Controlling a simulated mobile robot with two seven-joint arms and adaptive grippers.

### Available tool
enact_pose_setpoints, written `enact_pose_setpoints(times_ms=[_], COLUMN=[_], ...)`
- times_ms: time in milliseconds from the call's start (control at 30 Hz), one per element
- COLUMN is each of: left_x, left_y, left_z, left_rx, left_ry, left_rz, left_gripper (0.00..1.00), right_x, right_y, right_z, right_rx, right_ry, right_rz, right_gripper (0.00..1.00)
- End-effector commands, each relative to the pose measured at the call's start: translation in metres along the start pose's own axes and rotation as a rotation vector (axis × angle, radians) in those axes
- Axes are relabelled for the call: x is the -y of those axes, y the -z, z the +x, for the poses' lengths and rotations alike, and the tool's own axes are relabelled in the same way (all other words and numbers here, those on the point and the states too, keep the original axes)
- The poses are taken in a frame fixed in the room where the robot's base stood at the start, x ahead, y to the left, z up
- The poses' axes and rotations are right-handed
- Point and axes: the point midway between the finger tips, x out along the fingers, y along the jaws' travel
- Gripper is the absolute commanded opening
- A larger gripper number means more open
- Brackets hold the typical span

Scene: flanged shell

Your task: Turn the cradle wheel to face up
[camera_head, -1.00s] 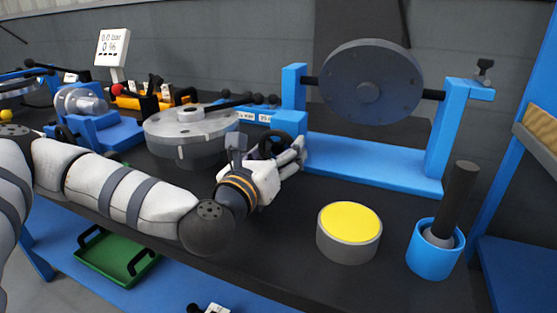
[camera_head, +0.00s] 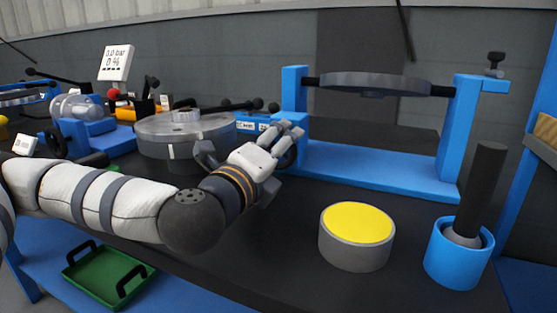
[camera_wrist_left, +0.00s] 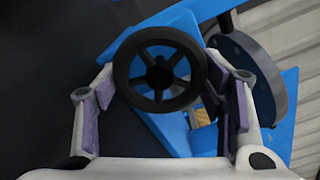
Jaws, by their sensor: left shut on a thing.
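The black spoked handwheel (camera_wrist_left: 160,70) of the blue cradle (camera_head: 375,170) sits between the fingers of my left gripper (camera_wrist_left: 163,95). In the head view, my left gripper (camera_head: 285,138) is shut on this wheel (camera_head: 286,158) at the cradle's left post, and the fingers hide part of the rim. The grey round flange plate (camera_head: 365,82) hangs between the two cradle posts on black pivots. It lies nearly level and shows almost edge-on, with a small hub bulge below. The right gripper is not in view.
A grey flanged shell (camera_head: 185,135) stands left of my gripper. A yellow-topped drum (camera_head: 357,235) and a blue cup (camera_head: 458,255) holding a dark rod stand at the front right. A clamp knob (camera_head: 494,62) tops the right post. The dark bench between gripper and drum is clear.

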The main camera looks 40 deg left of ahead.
Motion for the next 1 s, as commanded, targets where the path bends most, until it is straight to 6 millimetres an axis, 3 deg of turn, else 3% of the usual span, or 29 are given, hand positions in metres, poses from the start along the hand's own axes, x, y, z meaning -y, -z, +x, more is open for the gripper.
enact_pose_setpoints(times_ms=[400, 967, 1000], left_x=[0.0001, 0.0009, 0.0009], left_y=[0.0003, 0.0001, 0.0001], left_z=[0.0, -0.0001, -0.0001], left_rx=[0.0, -0.001, -0.001], left_ry=[-0.001, -0.001, -0.001], left_rz=[-0.17, -0.193, -0.193], left_gripper=[0.36, 0.36, 0.73], right_x=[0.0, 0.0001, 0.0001], right_y=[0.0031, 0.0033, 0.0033], right_z=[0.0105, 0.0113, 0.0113], right_rx=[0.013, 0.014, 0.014], right_ry=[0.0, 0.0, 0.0], right_rz=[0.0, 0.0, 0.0], right_gripper=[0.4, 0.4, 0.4])
